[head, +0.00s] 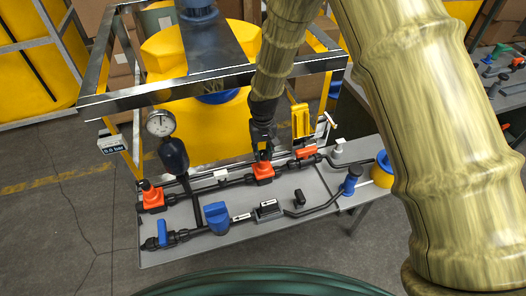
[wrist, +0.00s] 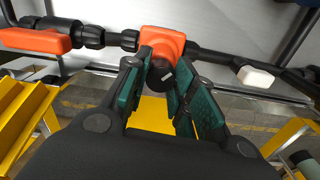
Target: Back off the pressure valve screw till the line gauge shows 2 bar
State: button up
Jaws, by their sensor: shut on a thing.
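My gripper (head: 262,150) reaches down onto the middle orange valve (head: 263,170) on the rear pipe. In the wrist view, the teal-padded fingers of my gripper (wrist: 162,66) are closed around the black screw (wrist: 159,76) of the orange valve body (wrist: 160,41). A small white mark shows on the screw. The round line gauge (head: 160,123) stands at the left above a dark blue vessel; its needle is too small to read. A small display (head: 112,145) left of it shows a bar value, whose first digit I cannot tell for sure.
Another orange valve (head: 152,198) sits on the pipe at the left. A blue valve (head: 216,217) stands on the front pipe. A metal frame (head: 170,93) surrounds the yellow tank (head: 170,55) behind. The grey tray (head: 190,255) has bare room along its front.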

aim_at(264, 152)
jog(key=o, duration=1)
jog(key=shift+o, duration=0.2)
jog(key=shift+r, duration=0.1)
notch_tip(264, 152, up, 12)
jog(key=shift+d, duration=0.1)
